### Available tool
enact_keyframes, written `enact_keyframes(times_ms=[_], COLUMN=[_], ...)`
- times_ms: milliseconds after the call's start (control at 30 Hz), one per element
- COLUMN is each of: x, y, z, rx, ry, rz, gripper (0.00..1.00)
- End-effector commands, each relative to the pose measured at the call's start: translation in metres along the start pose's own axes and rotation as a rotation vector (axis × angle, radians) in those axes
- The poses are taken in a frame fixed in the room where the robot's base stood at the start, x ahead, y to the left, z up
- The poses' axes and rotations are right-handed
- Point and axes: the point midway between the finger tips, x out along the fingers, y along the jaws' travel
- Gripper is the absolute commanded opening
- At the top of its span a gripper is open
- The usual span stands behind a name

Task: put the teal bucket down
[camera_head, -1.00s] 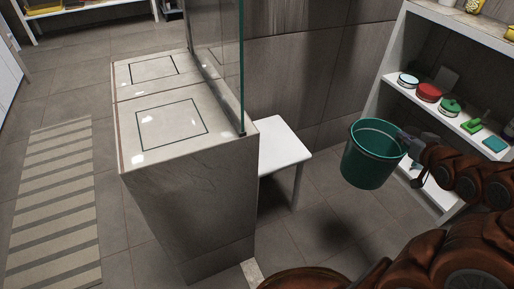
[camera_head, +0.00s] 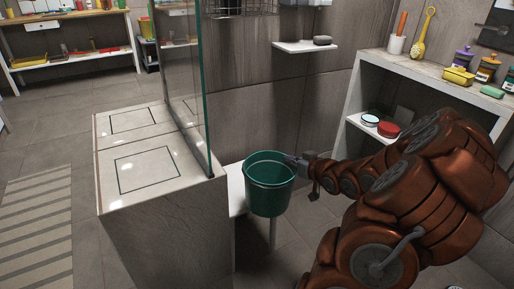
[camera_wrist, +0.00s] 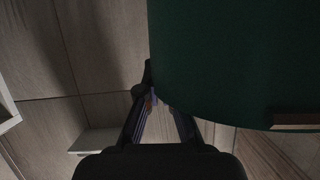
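The teal bucket (camera_head: 268,192) is upright in the head view, its open top facing up. My gripper (camera_head: 297,161) is at the right side of its rim and appears shut on it. In the wrist view the bucket's dark green wall (camera_wrist: 235,55) fills the upper right, and my gripper's fingers (camera_wrist: 158,98) meet at its edge. A small white bench (camera_head: 236,192) stands behind the bucket, largely hidden by it. The bucket overlaps the bench in the picture; I cannot tell whether it touches it.
A stone-clad block (camera_head: 150,215) with a glass panel (camera_head: 190,85) stands left of the bench. White shelving (camera_head: 362,95) with cans and jars stands at right. A wall shelf (camera_head: 304,47) holds a grey dish. A striped mat (camera_head: 38,230) lies at left.

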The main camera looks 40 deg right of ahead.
Motion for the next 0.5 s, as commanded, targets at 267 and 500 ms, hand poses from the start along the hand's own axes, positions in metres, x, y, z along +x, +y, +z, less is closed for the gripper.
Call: enact_keyframes(times_ms=[267, 500], x=[0.019, 0.051], y=[0.004, 0.006], z=[-0.004, -0.013], rx=[-0.010, -0.009], ry=[-0.002, -0.001], rz=[0.007, 0.006], gripper=[0.00, 0.00])
